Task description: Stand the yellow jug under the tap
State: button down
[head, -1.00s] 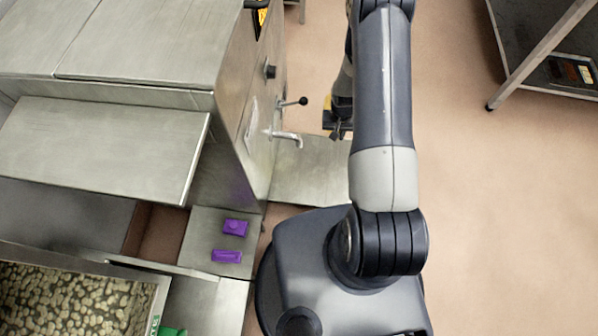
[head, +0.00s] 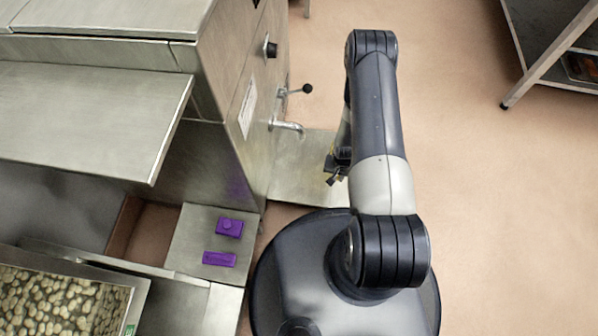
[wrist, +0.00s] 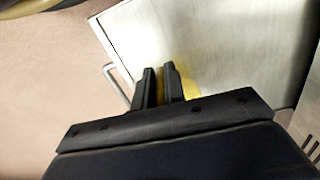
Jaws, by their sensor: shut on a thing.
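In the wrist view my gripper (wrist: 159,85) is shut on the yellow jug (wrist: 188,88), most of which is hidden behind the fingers. In the head view my gripper (head: 333,172) is beside the arm, over the right part of the steel shelf, with only a scrap of yellow showing at it. The tap (head: 290,127) sticks out from the side of the steel machine, to the left of my gripper and apart from it. I cannot tell how high the jug is above the shelf.
The steel shelf (head: 300,180) below the tap looks bare. A lever with a black knob (head: 307,88) sits just above the tap. Two purple pieces (head: 229,228) lie on a plate at lower left. Open floor (head: 480,220) lies to the right.

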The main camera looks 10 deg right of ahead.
jog(key=shift+w+a+f+b, duration=0.55)
jog(key=shift+w+a, duration=0.2)
jog(key=shift+a, duration=1.55)
jog(key=shift+w+a+f+b, duration=0.55)
jog(key=shift+w+a, duration=0.2)
jog(key=shift+a, duration=1.6)
jog(key=shift+w+a+f+b, duration=0.55)
jog(key=shift+w+a, duration=0.2)
jog(key=shift+a, duration=1.55)
jog(key=shift+f, duration=0.15)
jog(key=shift+f, duration=0.15)
jog(key=c, duration=1.5)
grip_release()
notch_tip(320, 180, up, 12)
jog(key=p, duration=0.3)
jog(key=shift+r+p, duration=0.25)
jog(key=shift+p, duration=0.1)
